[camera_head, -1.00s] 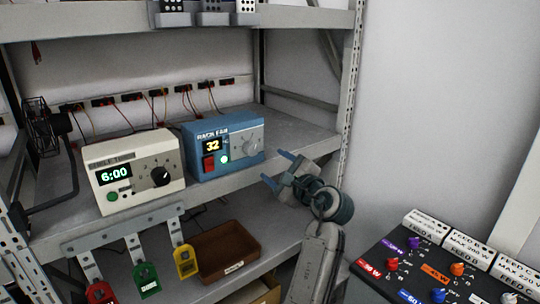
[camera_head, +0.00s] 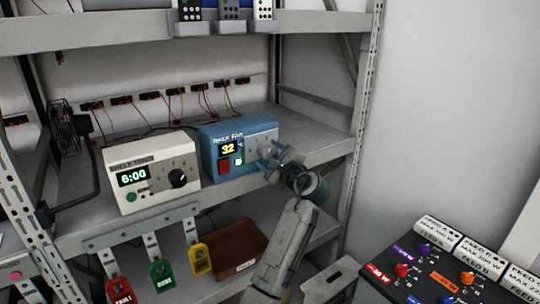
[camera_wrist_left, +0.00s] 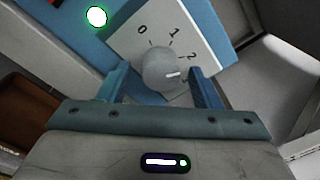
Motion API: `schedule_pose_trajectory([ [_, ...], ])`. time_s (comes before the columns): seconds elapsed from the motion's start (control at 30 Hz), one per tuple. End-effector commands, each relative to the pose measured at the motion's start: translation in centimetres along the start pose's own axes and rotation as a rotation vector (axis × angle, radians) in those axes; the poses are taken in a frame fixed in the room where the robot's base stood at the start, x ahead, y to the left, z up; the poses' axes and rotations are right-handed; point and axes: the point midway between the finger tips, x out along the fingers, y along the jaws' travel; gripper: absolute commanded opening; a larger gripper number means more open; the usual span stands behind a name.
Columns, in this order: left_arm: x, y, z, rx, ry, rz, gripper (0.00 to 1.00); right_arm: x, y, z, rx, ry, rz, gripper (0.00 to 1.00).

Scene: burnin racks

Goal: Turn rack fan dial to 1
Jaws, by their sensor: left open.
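The blue rack fan box (camera_head: 209,152) stands on the middle shelf, with a lit display reading 32, a red switch and a glowing green button. Its grey dial (camera_wrist_left: 160,67) is on a pale plate marked 0, 1 and 2; a further mark is partly hidden. The dial's white line points right, below the 2. My left gripper (camera_head: 268,152) is at the box's front and covers much of the dial in the head view. In the left wrist view, its open blue fingers (camera_wrist_left: 161,82) stand on either side of the dial; contact cannot be told. My right gripper is not in view.
A cream timer box (camera_head: 150,196) reading 6:00 stands left of the fan box. Below are hanging coloured tags and a brown bin (camera_head: 232,246). A rack upright (camera_head: 362,100) is at right. A dark panel (camera_head: 385,285) with coloured knobs is lower right.

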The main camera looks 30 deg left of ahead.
Motion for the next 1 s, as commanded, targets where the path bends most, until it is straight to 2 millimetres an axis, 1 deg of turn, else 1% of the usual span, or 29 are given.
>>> schedule_pose_trajectory([
  [0.07,0.0,0.0,0.0,0.000,0.000,0.000,0.58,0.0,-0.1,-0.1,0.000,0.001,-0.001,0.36],
  [0.1,0.0,0.0,0.0,0.000,0.000,0.000,0.56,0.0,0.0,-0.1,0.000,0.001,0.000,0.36],
  [0.17,0.0,0.0,0.0,0.000,0.000,0.000,0.45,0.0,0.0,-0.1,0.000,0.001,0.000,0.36],
  [0.3,0.0,0.0,0.0,0.000,0.000,0.000,0.17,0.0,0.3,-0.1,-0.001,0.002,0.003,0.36],
  [0.33,0.0,0.0,0.0,0.000,0.000,0.000,0.14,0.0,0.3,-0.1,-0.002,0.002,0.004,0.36],
  [0.67,0.0,0.1,-0.1,-0.043,-0.002,-0.002,0.14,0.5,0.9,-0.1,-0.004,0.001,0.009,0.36],
  [0.87,0.0,0.2,-0.2,-0.156,-0.007,-0.007,0.14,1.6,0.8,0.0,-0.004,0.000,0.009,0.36],
  [1.0,0.0,0.3,-0.3,-0.273,-0.011,-0.012,0.14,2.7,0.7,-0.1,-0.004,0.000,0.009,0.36],
])
